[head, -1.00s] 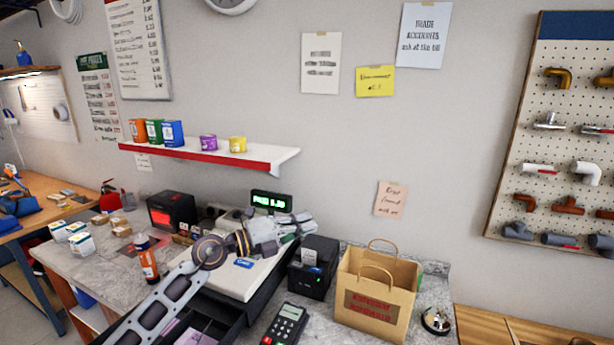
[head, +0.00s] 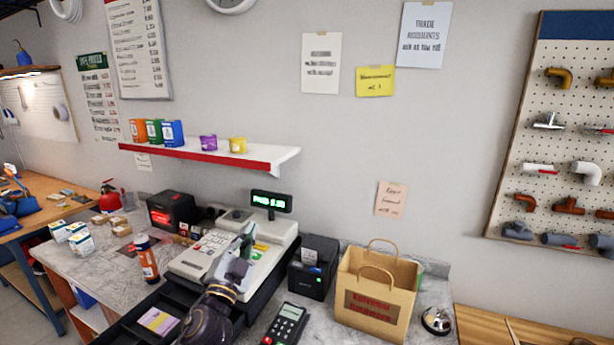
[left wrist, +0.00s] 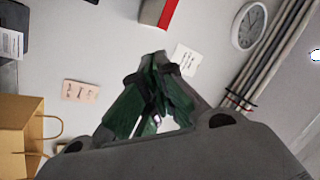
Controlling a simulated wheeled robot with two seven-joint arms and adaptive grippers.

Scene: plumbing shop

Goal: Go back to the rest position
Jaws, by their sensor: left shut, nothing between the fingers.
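My left gripper (head: 243,243) is in front of the cash register (head: 207,253) in the head view, above its open drawer (head: 128,335). In the left wrist view its dark green fingers (left wrist: 158,62) meet at the tips, with nothing between them. The wall fills the view behind them. My right gripper is not in either view.
A paper bag (head: 376,318), a receipt printer (head: 314,268), a card reader (head: 286,325) and a bell (head: 436,320) stand right of the register. A red-edged shelf (head: 215,155) hangs above.

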